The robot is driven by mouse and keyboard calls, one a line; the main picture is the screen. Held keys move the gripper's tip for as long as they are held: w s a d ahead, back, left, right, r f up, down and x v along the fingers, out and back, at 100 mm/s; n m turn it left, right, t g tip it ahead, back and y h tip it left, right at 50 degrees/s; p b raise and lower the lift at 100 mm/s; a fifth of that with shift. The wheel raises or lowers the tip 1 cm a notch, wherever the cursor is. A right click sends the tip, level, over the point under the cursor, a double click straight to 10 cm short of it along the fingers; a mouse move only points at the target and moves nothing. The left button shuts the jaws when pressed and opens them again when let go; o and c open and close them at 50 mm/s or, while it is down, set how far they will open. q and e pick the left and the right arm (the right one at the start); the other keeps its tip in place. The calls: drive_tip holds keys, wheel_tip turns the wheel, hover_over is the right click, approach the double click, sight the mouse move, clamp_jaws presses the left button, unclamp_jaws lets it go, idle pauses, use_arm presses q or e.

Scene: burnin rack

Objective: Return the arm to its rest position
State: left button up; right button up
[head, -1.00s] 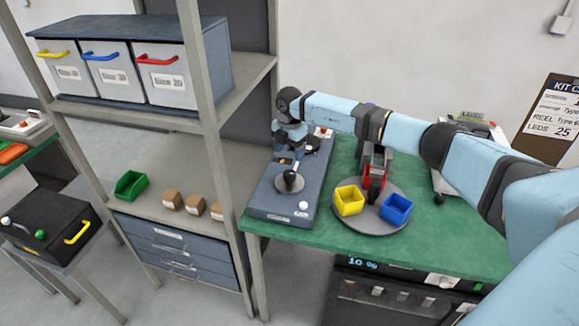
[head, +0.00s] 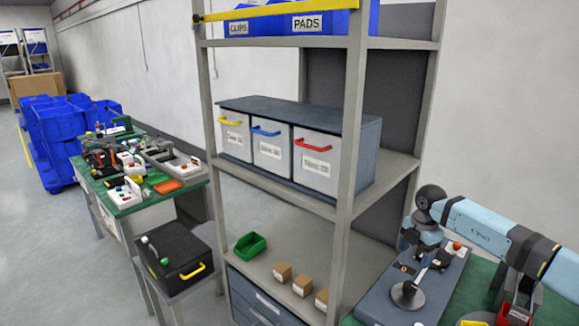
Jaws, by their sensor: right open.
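My right arm, pale blue and black, comes in from the right edge of the head view. My right gripper (head: 423,264) points down over the grey-blue fixture plate (head: 374,304) on the green bench. It is open, and I see nothing held between its fingers. A round grey disc with a dark knob (head: 407,294) stands on the plate just below and in front of the fingers. Whether the fingers touch anything there is too small to tell. My left gripper is not in view.
A grey shelf rack (head: 345,190) stands close left of my right arm, with grey bins (head: 318,163), a green tray (head: 250,246) and small brown boxes (head: 303,285). A black case (head: 175,257) sits on a stand at left. Blue crates (head: 60,135) stand farther back.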

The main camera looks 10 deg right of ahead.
drive_tip(key=s+a+f+n+y, duration=0.1)
drive_tip(key=s+a+f+y, duration=0.15)
drive_tip(key=a, duration=0.45)
drive_tip(key=s+a+f+n+y, duration=0.1)
drive_tip(key=s+a+f+y, duration=0.15)
drive_tip(key=a, duration=0.45)
drive_tip(key=s+a+f+n+y, duration=0.2)
drive_tip(key=a+f+y, duration=0.15)
drive_tip(key=a, duration=0.35)
drive_tip(key=s+a+r+m+t+y, duration=0.1)
drive_tip(key=s+a+m+t+y, duration=0.4)
drive_tip(key=s+a+y, duration=0.55)
drive_tip(key=s+d+f+m+t+h, duration=0.3)
drive_tip(key=s+f+m+h, duration=0.3)
drive_tip(key=s+m+h, duration=0.2)
drive_tip(key=s+d+f+m+t+h+p, duration=0.1)
drive_tip(key=s+d+f+m+t+h, duration=0.2)
drive_tip(key=s+d+f+m+h, duration=0.3)
drive_tip(key=s+f+m+h, duration=0.1)
drive_tip(key=s+m+h, duration=0.1)
drive_tip(key=s+m, duration=0.2)
drive_tip(key=shift+s+f, duration=0.15)
drive_tip(key=shift+s, duration=1)
drive_tip(key=shift+d, duration=0.1)
